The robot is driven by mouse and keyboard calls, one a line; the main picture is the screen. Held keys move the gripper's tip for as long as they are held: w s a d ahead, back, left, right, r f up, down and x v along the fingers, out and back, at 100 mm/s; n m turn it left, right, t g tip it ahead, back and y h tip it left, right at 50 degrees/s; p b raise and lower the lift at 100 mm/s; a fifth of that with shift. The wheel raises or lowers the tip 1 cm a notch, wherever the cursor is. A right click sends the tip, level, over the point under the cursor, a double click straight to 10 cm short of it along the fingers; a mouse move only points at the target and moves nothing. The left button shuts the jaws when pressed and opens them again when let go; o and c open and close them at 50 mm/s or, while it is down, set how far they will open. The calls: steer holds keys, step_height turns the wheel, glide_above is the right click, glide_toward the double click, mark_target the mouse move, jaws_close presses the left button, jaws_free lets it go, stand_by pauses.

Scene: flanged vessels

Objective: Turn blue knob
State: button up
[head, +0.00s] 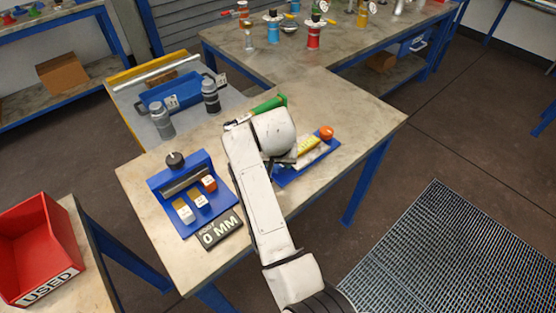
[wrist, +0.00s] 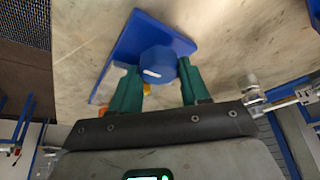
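The blue knob (wrist: 157,63) shows in the wrist view as a round blue piece with a small white mark, at one end of a blue plate (wrist: 128,42). My gripper (wrist: 158,68) has its two green fingers on either side of the knob, which fills nearly the whole gap. I cannot tell whether both fingers touch it. In the head view my arm hides the blue knob and most of my gripper; a blue plate (head: 286,179) with a yellow block, a white block and an orange knob (head: 326,132) shows to the right of my arm.
A blue stand with a black knob (head: 175,160) and several small blocks is left of my arm, behind a "0 MM" sign (head: 221,231). A green handle (head: 268,105) lies beyond my arm. A red "USED" bin (head: 40,245) stands far left.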

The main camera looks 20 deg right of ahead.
steer(key=shift+c, duration=1.1)
steer(key=m, duration=0.2)
steer(key=m+g+h+b, duration=0.1)
steer(key=m, duration=0.1)
steer(key=shift+w+a+m+h, duration=0.1)
steer(key=shift+m+h, duration=0.2)
steer(key=m+b, duration=0.1)
steer(key=m, duration=0.1)
steer(key=m+g+b, duration=0.1)
steer(key=m, duration=0.1)
steer(key=shift+w+f+m+g+h, duration=0.1)
steer(key=shift+w+m+g+h, duration=0.05)
steer(key=shift+m+g+h, duration=0.2)
steer(key=m+g+b, duration=0.1)
steer(key=m, duration=0.1)
steer(key=m+b, duration=0.2)
steer(key=shift+w+m+g+b, duration=0.1)
steer(key=shift+m+g+b, duration=0.15)
steer(key=shift+g+b, duration=0.1)
steer(key=shift+w+m+g+b, duration=0.1)
steer(key=shift+m+g+b, duration=0.7)
steer(key=shift+m+b, duration=1)
steer(key=shift+m+p, duration=0.35)
steer(key=shift+m, duration=0.15)
